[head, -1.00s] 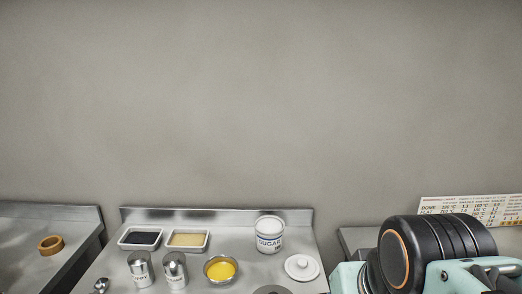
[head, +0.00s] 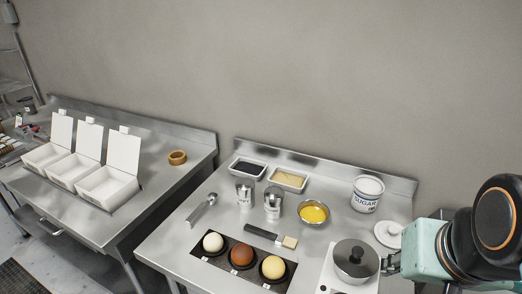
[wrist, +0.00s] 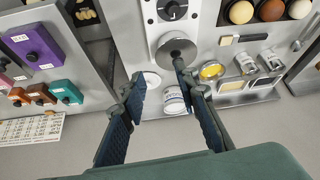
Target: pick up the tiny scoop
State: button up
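A small metal scoop (head: 203,207) lies on the steel table left of the two shakers in the head view. It seems to show at the right edge of the wrist view (wrist: 306,37). My gripper (wrist: 160,75) is open and empty in the wrist view, its two fingers spread above the table. In the head view my arm is at the right, with the gripper beside the lidded pot, well to the right of the scoop.
Between gripper and scoop stand the pot (head: 355,260), a bowl of yellow stuff (head: 314,212) and two shakers (head: 272,203). A sugar tin (head: 366,194) and two trays stand behind. Three dough balls sit in a dark holder (head: 226,262) in front. White boxes (head: 107,186) stand on the left table.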

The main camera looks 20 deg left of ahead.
aim_at(211, 198)
jog(key=u, duration=1.4)
jog(key=i+j+z, duration=0.15)
jog(key=i+j, duration=0.05)
jog(key=j, duration=0.05)
